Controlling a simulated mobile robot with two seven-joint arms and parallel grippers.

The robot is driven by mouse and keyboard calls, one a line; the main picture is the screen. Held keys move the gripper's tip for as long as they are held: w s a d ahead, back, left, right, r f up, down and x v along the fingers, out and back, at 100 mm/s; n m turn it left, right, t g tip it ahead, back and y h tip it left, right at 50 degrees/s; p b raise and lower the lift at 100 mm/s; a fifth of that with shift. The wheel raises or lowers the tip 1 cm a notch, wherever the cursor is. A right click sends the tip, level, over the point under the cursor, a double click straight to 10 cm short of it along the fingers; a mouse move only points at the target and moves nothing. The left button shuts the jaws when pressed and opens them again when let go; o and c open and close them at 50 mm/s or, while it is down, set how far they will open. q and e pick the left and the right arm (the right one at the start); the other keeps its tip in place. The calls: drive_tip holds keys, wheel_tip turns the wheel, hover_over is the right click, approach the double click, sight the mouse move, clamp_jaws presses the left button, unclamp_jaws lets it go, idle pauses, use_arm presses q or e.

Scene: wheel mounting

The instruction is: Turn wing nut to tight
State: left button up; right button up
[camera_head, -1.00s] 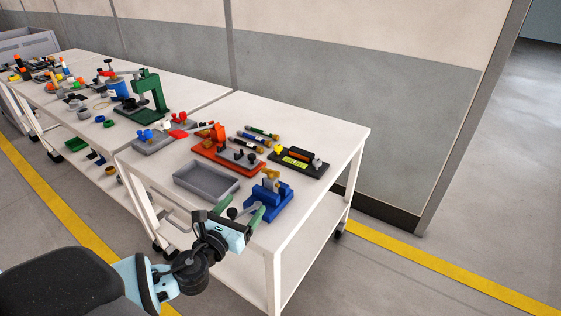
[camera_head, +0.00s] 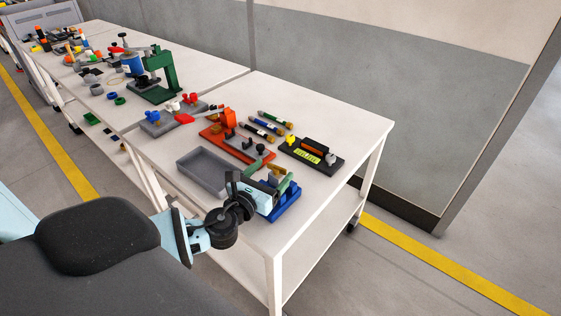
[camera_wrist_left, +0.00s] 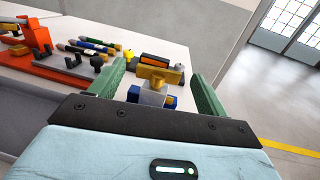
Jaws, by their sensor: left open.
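A blue fixture (camera_head: 287,206) stands near the front corner of the table, partly hidden by my left gripper in the head view. A gold wing nut (camera_wrist_left: 158,79) sits at its top, above a grey block; the blue fixture (camera_wrist_left: 133,95) shows behind the gripper body in the left wrist view. My left gripper (camera_head: 272,175) has green fingers spread apart, one on each side of the wing nut. In the wrist view the left gripper (camera_wrist_left: 158,70) is open with visible gaps beside the nut. Whether a finger touches anything is unclear. My right gripper is not in view.
A grey tray (camera_head: 181,165) lies left of the fixture. An orange fixture (camera_head: 209,130) and a black holder with a yellow label (camera_head: 327,167) stand behind it. Several markers (camera_head: 262,127) lie farther back. The table's right side (camera_head: 345,131) is clear.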

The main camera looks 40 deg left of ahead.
sight(276, 167)
use_arm(q)
drive_tip(key=w, duration=0.3)
drive_tip(key=shift+w+a, duration=0.15)
drive_tip(key=shift+w, duration=0.9)
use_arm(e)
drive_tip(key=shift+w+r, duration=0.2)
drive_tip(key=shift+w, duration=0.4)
use_arm(q)
drive_tip(key=c, duration=1)
drive_tip(key=shift+f+m+h+b, duration=0.15)
drive_tip(key=shift+m+h+b, duration=0.8)
drive_tip(key=shift+h, duration=0.75)
drive_tip(key=shift+m, duration=0.25)
drive_tip(key=o, duration=0.9)
drive_tip(key=shift+o, duration=0.5)
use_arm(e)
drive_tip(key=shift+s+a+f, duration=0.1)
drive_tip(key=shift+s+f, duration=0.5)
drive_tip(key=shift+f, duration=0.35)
